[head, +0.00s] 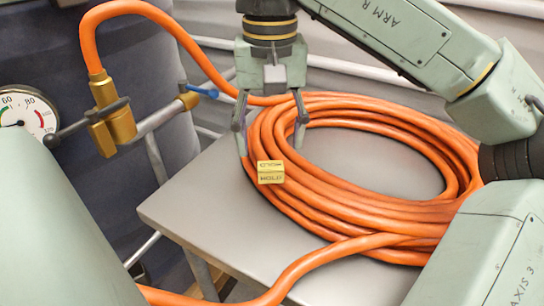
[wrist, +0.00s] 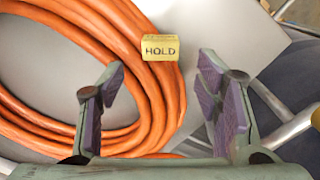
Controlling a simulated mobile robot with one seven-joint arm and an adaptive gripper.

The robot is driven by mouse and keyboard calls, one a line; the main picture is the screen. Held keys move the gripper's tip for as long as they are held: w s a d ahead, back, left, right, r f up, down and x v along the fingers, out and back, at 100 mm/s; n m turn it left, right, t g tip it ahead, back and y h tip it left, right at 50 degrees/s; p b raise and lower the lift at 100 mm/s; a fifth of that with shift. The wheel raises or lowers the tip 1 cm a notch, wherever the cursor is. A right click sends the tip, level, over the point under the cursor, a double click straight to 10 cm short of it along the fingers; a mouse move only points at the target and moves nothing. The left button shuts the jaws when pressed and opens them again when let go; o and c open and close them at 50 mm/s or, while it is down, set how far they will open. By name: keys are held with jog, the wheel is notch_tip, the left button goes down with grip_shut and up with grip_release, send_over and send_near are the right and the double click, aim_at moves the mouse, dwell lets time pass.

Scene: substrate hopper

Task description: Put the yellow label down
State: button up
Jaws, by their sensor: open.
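The yellow label (head: 270,172) is a small block marked HOLD. It sits on the outer left side of the coiled orange hose (head: 350,205). In the wrist view the label (wrist: 160,47) lies against the edge of the orange hose (wrist: 150,95), beyond the fingertips and between their lines. My gripper (head: 270,140) is open and empty above the left side of the coil, pointing down. Whether the label rests on the hose or the table edge beneath is hard to tell.
The coil lies on a grey table (head: 195,205), bare at its left front. A brass fitting (head: 112,115) with a blue-handled valve (head: 200,90) stands at the left, by a pressure gauge (head: 28,115). A hose length runs off the front.

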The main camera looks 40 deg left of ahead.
aim_at(271, 172)
jog(key=shift+a+f+p, duration=0.1)
jog(key=shift+f+p, duration=0.25)
jog(key=shift+f, duration=2.35)
jog(key=shift+c, duration=0.3)
jog(key=c, duration=0.9)
jog(key=shift+o, duration=0.2)
jog(key=shift+r, duration=0.2)
